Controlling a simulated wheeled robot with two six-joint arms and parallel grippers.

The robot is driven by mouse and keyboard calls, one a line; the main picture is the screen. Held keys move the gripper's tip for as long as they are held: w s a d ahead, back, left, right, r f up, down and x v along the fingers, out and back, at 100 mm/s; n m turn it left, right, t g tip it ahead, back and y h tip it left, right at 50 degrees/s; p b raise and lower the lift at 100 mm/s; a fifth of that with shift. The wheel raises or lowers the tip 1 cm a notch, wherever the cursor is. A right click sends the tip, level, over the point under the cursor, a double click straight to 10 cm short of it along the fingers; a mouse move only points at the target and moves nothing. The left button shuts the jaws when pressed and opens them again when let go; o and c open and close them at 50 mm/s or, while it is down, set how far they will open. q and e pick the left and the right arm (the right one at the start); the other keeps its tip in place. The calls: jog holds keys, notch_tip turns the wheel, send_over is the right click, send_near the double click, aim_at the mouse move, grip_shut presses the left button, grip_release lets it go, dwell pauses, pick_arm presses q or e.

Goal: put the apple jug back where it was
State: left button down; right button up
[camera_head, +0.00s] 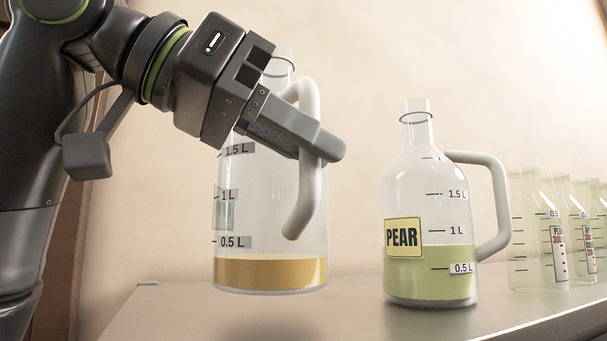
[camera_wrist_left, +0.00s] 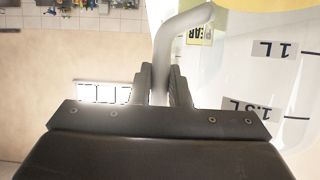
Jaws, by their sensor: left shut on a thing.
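A clear jug (camera_head: 268,215) with a shallow layer of amber liquid and a white handle hangs from my left gripper (camera_head: 322,150). No name label on it is readable. The gripper is shut on the upper part of the handle, and the jug is nearly upright. Its base appears slightly above the counter, with a soft shadow below. In the left wrist view, the handle (camera_wrist_left: 178,38) runs between the two fingers, with the jug body (camera_wrist_left: 245,75) to the right. The pear jug (camera_head: 432,210), with a yellow PEAR label and green liquid, stands to the right. My right gripper is not in view.
The counter (camera_head: 345,320) is bare between the two jugs and under the held one. A plain wall stands behind.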

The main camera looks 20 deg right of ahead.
aim_at(300, 178)
pick_arm(q)
jog(key=shift+s+f, duration=0.15)
jog(key=shift+f, duration=0.8)
jog(key=shift+f+p, duration=0.3)
jog(key=shift+f, duration=0.4)
jog(key=c, duration=1.4)
grip_release()
jog(key=shift+o, duration=0.2)
jog(key=shift+r, duration=0.25)
jog(key=b+v, duration=0.4)
jog(key=v, duration=0.8)
jog(key=shift+b, duration=0.35)
